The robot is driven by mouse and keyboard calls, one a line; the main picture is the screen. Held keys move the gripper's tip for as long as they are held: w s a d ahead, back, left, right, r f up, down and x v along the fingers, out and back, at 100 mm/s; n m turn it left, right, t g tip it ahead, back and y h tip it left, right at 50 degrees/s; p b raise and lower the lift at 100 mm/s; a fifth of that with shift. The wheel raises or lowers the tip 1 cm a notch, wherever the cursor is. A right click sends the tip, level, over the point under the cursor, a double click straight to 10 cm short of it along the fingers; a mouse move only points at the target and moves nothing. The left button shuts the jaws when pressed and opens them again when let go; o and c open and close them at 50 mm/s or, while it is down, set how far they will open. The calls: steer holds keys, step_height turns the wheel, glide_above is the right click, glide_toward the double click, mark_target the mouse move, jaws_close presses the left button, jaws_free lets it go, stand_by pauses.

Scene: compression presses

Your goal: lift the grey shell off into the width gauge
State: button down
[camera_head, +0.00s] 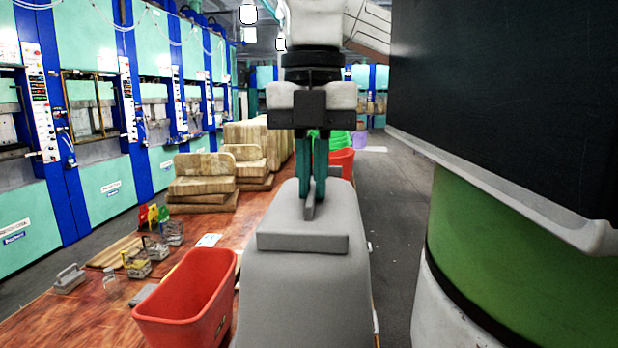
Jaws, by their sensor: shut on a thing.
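My gripper (315,190) is in the middle of the view, pointing down. Its teal fingers are shut on a narrow upright fin at the top of a large grey body, which I take to be the grey shell (305,285). The shell fills the lower middle, close to the camera, with a raised step on its near side. It hides part of the table; whether it touches anything beneath cannot be seen. I cannot tell for sure which thing is the width gauge. Small grey handled blocks (69,279) stand on the table at the left.
The reddish wooden table (85,318) holds a red bin (188,303) close left of the shell, a wooden board (115,251) and coloured pieces (153,215). Stacked tan blocks (203,187) stand behind. A green cylinder (500,270) and dark panel (510,90) crowd the right. Presses (100,190) line the left.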

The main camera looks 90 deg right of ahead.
step_height(320, 180, up, 17)
steer(key=p, duration=0.6)
steer(key=shift+p, duration=0.4)
stand_by(2.4)
